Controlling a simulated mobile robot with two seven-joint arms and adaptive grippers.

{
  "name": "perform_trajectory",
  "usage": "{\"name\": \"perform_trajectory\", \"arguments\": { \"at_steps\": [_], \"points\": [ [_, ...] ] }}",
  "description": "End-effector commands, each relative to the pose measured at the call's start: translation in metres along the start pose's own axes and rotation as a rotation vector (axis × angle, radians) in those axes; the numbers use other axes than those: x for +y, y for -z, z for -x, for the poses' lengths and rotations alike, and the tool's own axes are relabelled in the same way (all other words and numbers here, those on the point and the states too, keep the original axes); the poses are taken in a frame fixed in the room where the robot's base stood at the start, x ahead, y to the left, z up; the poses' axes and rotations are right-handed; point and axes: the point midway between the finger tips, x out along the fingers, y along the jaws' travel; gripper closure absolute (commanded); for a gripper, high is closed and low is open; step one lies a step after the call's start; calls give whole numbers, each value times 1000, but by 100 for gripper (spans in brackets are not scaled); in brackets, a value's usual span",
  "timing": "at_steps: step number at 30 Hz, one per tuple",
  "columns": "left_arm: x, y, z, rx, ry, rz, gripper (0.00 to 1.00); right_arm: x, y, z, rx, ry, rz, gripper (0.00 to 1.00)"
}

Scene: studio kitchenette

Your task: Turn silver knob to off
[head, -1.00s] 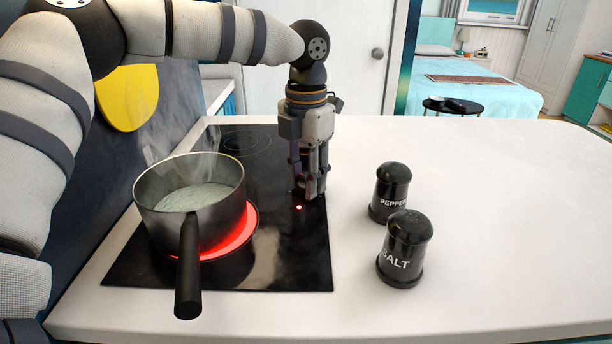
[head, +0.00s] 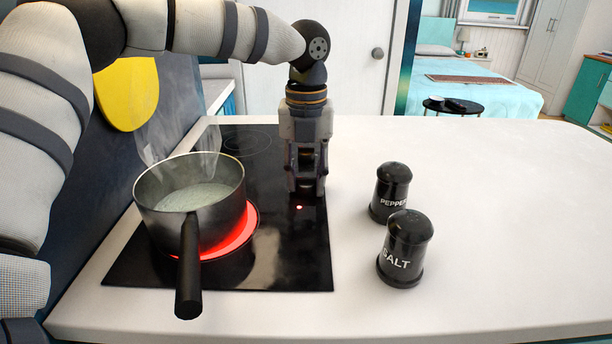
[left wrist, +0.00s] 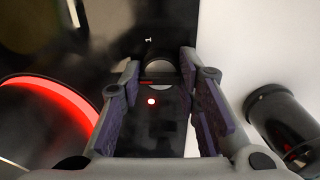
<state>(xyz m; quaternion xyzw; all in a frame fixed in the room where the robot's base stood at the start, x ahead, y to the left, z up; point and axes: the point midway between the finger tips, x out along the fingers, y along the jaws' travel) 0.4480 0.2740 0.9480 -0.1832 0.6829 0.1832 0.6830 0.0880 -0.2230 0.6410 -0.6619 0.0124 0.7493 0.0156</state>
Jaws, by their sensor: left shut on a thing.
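The silver knob (left wrist: 159,74) shows in the left wrist view as a round grey piece on the black cooktop, between my fingertips. My left gripper (head: 306,190) points straight down at the cooktop's right edge. In the left wrist view, its two fingers (left wrist: 160,78) are shut on the knob from both sides. In the head view the fingers hide the knob. A small red light (head: 299,207) glows on the cooktop (head: 290,265) just in front of the gripper. My right gripper is not in view.
A steaming saucepan (head: 215,222) stands on the glowing red burner (head: 250,222) left of my gripper, its handle (head: 188,275) toward me. A pepper shaker (head: 392,185) and salt shaker (head: 408,240) stand to the right. The white counter (head: 510,220) beyond them is clear.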

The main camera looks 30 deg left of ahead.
Motion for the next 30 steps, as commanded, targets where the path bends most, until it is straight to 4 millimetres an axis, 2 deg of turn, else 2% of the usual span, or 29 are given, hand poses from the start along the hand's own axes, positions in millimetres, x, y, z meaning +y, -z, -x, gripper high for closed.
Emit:
{"name": "perform_trajectory", "arguments": {
  "at_steps": [19, 20, 22, 30],
  "points": [
    [0, 0, -1, 2, 1, 42, 98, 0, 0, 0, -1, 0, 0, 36],
    [0, 0, -1, 2, 1, 42, 63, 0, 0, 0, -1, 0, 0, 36],
    [0, 0, -1, 2, 1, 42, 49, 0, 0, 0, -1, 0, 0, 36],
    [0, 0, 0, 1, 0, 41, 49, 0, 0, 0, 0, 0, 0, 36]
  ]
}}
